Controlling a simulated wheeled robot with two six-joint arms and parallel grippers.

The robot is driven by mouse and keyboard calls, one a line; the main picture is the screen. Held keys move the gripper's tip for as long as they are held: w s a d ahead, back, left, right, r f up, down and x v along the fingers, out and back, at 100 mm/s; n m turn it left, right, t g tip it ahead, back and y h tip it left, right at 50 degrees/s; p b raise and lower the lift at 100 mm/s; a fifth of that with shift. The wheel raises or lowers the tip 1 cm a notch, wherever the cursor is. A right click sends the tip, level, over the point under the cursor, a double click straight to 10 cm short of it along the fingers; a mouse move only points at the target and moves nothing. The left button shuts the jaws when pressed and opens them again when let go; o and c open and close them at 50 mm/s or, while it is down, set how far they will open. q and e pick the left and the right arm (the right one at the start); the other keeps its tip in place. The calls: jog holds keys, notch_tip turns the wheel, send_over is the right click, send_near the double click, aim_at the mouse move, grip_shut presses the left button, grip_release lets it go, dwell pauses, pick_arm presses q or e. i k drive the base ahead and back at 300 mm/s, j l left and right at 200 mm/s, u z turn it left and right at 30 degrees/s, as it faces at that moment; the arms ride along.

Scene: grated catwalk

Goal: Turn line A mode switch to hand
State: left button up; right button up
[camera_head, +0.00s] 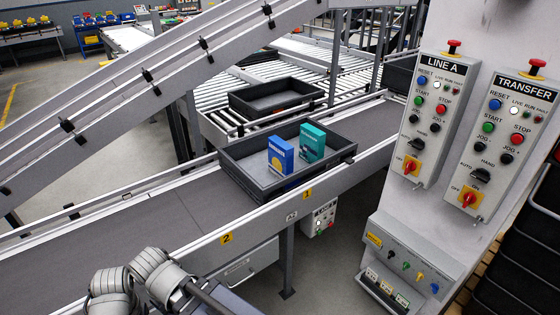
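The LINE A panel (430,150) is a pale box mounted on the grey column at the right. It carries a red mushroom button (453,46) on top, a green START button, a red STOP button and black jog buttons. Its mode switch (416,144) is a small black knob below the jog buttons, beside a HAND label; its pointing direction is too small to tell. A red and yellow rotary switch (410,167) sits below it. Grey-white links of my arm show at the bottom left, far from the panel. Neither gripper is visible.
A similar TRANSFER panel (507,140) hangs just right of LINE A. A conveyor (150,230) crosses in front, carrying a black tray (265,195) with a blue-yellow box (280,156) and a teal box (312,142). A socket box (405,262) protrudes below the panels. Black crates (515,250) stand at right.

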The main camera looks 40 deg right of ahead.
aim_at(418, 144)
jog(key=z, duration=2.3)
jog(key=i+l, duration=0.8)
jog(key=l, duration=0.15)
